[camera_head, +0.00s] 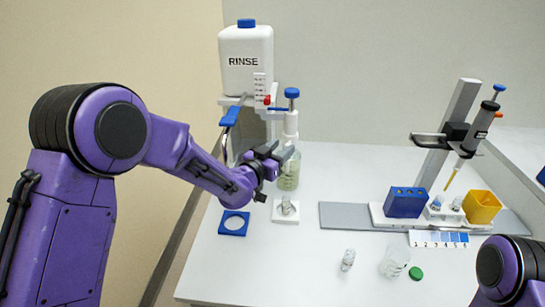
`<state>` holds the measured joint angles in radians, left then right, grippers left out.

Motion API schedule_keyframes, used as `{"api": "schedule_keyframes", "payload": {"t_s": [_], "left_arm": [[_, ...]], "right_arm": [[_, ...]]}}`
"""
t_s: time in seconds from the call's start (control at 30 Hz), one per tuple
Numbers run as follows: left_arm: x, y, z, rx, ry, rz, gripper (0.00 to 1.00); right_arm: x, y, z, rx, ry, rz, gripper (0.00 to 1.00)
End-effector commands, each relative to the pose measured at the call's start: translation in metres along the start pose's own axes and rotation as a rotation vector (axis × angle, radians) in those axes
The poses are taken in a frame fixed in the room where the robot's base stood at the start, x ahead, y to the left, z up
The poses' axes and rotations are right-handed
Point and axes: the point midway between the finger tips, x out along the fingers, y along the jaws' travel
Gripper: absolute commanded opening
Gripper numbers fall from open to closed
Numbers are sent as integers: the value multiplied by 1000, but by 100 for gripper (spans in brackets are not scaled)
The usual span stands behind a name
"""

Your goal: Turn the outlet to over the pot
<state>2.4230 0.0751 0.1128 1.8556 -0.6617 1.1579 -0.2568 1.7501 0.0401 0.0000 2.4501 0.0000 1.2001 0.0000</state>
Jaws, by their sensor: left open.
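A white RINSE bottle (247,72) with a blue cap stands at the back left. A blue bar (231,116) sticks out below it towards the front left. A dispenser with a blue knob (291,94) tops a glass bottle (289,172); I cannot tell which part is the outlet. A small clear pot (287,205) stands on a white square base in front of that bottle. My left gripper (268,168) is open, just left of the dispenser bottle, and partly covers the area behind it. I cannot tell whether it touches anything. My right gripper is out of view.
A blue square frame with a round hole (234,215) lies at the left. A clear vial (348,260), a glass beaker (394,264) and a green cap (416,273) are in front. A pipette stand (449,135), blue block (405,202) and yellow box (482,207) stand at the right.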

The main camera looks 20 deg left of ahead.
Motion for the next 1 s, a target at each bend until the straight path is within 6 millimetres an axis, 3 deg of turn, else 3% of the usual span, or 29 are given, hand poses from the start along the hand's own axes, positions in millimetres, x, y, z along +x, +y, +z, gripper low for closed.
{"api": "schedule_keyframes", "payload": {"t_s": [0.2,0.33,0.83,1.0], "left_arm": [[-53,0,2,-1,1,-2,45],[-72,0,1,-1,1,-2,45],[-79,0,0,-1,0,-1,45],[-79,0,-30,-1,0,-1,45]], "right_arm": [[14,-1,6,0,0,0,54],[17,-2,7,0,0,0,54],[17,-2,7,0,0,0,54],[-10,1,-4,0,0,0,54]]}}
